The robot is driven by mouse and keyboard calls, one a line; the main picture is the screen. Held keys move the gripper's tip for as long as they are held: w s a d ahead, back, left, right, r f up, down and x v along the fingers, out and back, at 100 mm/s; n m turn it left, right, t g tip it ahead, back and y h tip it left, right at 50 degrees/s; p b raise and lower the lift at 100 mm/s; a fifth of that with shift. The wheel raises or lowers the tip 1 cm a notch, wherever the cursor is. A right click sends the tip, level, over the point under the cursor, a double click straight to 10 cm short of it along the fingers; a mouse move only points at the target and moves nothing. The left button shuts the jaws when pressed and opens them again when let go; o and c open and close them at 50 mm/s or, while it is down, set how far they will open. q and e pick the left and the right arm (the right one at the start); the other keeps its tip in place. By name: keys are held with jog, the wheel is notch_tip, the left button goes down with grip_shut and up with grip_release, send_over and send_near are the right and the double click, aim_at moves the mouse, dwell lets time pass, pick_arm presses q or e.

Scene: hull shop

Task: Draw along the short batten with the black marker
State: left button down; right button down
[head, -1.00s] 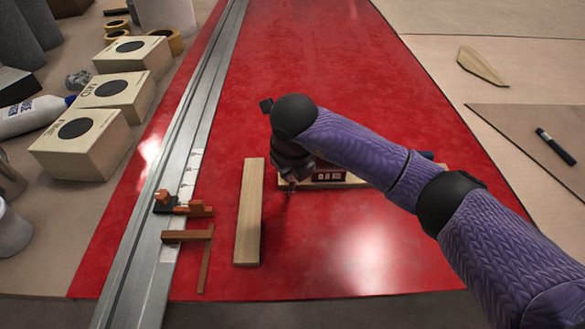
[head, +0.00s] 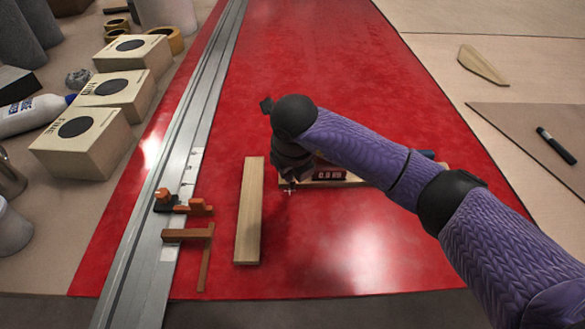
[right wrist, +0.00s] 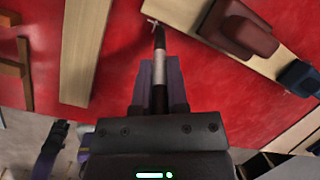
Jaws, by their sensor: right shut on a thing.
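My right gripper (right wrist: 158,90) is shut on a dark pen with a pale band, the black marker (right wrist: 160,60). Its tip points at the board beside a small pale cross mark (right wrist: 153,22); I cannot tell whether it touches. A wooden batten (right wrist: 185,14) with weights on it starts just past the tip; in the head view it lies crosswise, partly behind my right gripper (head: 289,180). A loose wooden strip (head: 249,212) lies lengthwise to the left, apart from the gripper. I cannot tell from its look which one is the short batten. My left gripper does not show.
A dark red weight (right wrist: 240,27) and a blue one (right wrist: 300,76) sit on the batten. A metal rail (head: 190,120) with an orange clamp (head: 185,205) and a brown square (head: 205,250) lie left. Boxes (head: 85,138) stand farther left. Another dark pen (head: 556,146) lies right.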

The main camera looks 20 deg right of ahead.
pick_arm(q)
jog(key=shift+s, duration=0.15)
pick_arm(e)
jog(key=shift+f, duration=0.15)
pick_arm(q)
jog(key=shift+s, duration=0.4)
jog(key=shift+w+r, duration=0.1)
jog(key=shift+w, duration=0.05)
pick_arm(e)
jog(key=shift+d, duration=0.2)
